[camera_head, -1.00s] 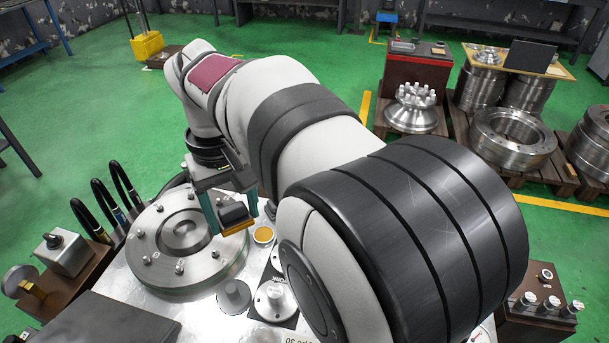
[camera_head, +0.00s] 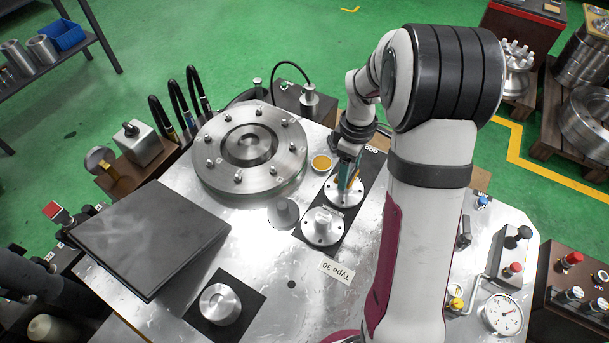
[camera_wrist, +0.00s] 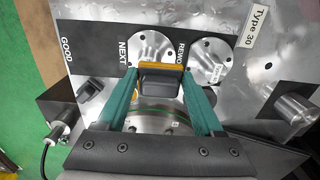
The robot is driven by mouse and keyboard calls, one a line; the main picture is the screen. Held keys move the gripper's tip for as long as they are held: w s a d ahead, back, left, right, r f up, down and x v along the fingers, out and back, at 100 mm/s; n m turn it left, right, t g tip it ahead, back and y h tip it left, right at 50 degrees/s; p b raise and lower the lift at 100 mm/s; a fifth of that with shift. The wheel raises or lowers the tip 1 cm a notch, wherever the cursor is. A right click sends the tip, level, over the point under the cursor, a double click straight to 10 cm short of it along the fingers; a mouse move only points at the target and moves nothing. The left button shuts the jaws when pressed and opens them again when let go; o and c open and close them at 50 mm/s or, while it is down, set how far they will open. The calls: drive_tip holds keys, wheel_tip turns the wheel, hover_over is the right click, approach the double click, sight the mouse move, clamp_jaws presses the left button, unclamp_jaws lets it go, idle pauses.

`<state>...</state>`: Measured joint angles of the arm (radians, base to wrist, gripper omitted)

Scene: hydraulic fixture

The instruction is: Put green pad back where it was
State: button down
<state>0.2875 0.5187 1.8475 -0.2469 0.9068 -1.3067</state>
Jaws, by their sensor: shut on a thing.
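My gripper (camera_wrist: 160,74) has teal fingers shut on a dark block (camera_wrist: 162,83) with an amber edge (camera_wrist: 162,66). No distinct green pad shows; the held piece looks black and amber. In the head view my gripper (camera_head: 348,176) is over the upper flanged disc (camera_head: 345,194) on the black labelled strip, and the arm partly hides it. In the wrist view that disc (camera_wrist: 152,42) lies just beyond the block, by the word NEXT. I cannot tell whether the block touches it. A second flanged disc (camera_head: 323,227) sits beside it on the strip.
A large bolted steel flange (camera_head: 248,148) stands left of my gripper. A round yellow pad (camera_head: 321,162) and a grey knob-like piece (camera_head: 284,213) lie close by. A dark panel (camera_head: 150,235), a silver knob (camera_head: 220,304) and a gauge (camera_head: 503,313) are farther off.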

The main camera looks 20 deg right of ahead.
hover_over(307, 189)
drive_tip(key=f, duration=0.5)
drive_tip(key=shift+s+d+f, duration=0.15)
drive_tip(key=shift+d+f, duration=0.05)
drive_tip(key=shift+d, duration=0.05)
drive_tip(key=shift+a+f, duration=0.15)
drive_tip(key=shift+f, duration=0.95)
drive_tip(key=shift+a+f, duration=0.1)
drive_tip(key=shift+f, duration=0.95)
drive_tip(key=shift+f, duration=0.1)
unclamp_jaws()
